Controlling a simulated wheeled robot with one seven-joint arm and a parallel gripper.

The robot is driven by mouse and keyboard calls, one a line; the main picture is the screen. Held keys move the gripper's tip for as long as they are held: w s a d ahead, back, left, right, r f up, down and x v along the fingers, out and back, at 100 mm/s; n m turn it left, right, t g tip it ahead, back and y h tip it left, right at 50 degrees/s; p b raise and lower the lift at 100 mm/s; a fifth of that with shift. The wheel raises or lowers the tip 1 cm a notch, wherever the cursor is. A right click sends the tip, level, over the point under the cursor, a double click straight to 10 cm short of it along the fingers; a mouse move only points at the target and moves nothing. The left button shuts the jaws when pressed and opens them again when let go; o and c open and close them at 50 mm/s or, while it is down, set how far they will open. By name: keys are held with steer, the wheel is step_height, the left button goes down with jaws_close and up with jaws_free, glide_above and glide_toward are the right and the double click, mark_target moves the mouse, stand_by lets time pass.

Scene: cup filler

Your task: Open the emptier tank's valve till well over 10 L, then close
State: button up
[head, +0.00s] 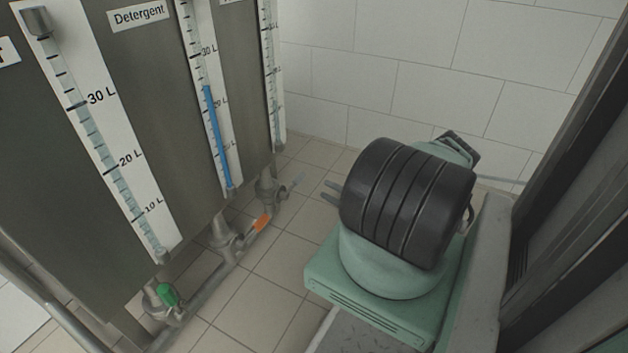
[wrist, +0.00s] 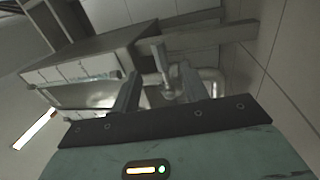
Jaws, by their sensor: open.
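Several grey tanks stand in a row at left in the head view. The nearest gauge (head: 100,150) shows no coloured column that I can make out. The middle gauge (head: 216,140) has a blue column reaching between the 20 L and 30 L marks. The far gauge (head: 272,80) shows no clear colour. Below are a green valve handle (head: 167,295), an orange handle (head: 262,222) and a greyish handle (head: 295,183). My gripper (wrist: 160,92) is open and empty in the wrist view. In the head view its fingers (head: 332,192) show beside my folded arm, apart from the valves.
A "Detergent" label (head: 138,14) is on a tank front; other labels are cut off. A pipe (head: 215,270) runs low along the tanks. Tiled floor (head: 270,290) lies clear between the tanks and me. A white tiled wall (head: 400,80) stands behind.

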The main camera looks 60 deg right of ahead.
steer(key=v, duration=0.6)
steer(key=shift+p, duration=0.35)
stand_by(1.1)
